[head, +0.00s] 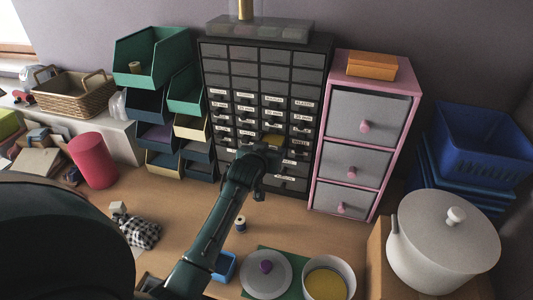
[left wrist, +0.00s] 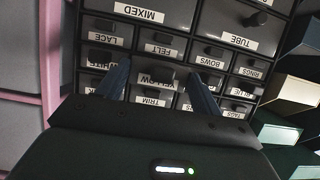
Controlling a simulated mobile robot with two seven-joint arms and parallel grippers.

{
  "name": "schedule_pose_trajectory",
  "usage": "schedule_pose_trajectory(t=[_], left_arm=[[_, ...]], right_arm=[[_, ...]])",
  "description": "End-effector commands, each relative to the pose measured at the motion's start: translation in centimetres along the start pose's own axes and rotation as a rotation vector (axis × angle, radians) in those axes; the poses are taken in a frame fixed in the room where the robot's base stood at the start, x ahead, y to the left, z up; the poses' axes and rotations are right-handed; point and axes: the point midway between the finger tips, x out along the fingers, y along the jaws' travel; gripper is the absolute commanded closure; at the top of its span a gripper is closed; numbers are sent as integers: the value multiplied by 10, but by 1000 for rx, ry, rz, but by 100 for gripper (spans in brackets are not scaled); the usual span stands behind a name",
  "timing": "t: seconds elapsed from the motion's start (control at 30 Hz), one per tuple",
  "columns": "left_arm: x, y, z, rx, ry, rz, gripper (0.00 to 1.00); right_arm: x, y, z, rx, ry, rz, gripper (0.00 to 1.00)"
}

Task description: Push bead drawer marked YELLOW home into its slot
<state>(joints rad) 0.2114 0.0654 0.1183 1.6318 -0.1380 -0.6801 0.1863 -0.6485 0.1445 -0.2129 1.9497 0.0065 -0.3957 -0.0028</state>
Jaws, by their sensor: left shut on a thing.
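The bead drawer marked YELLOW (left wrist: 155,80) is in the middle of the left wrist view, its label appearing upside down. In the head view, a yellow patch (head: 272,141) just beyond my gripper looks like the inside of this drawer, standing partly out of the dark cabinet (head: 262,72). My left gripper (head: 262,152) is at the cabinet's lower front. Its two fingers (left wrist: 160,88) lie on either side of the YELLOW drawer and are shut on it. The gripper body hides the drawer's near part. My right gripper is not in view.
Neighbouring drawers marked FELT (left wrist: 158,49), TRIM (left wrist: 150,101) and WHITE (left wrist: 103,72) sit close around. A pink-framed drawer unit (head: 318,165) stands right of the cabinet, stacked green bins (head: 152,58) left.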

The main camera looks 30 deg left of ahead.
Motion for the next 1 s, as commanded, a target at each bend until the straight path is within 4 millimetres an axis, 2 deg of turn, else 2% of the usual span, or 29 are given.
schedule_pose_trajectory(t=[1.0], left_arm=[[24,0,-11,0,3,0,67]], right_arm=[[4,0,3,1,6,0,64]])
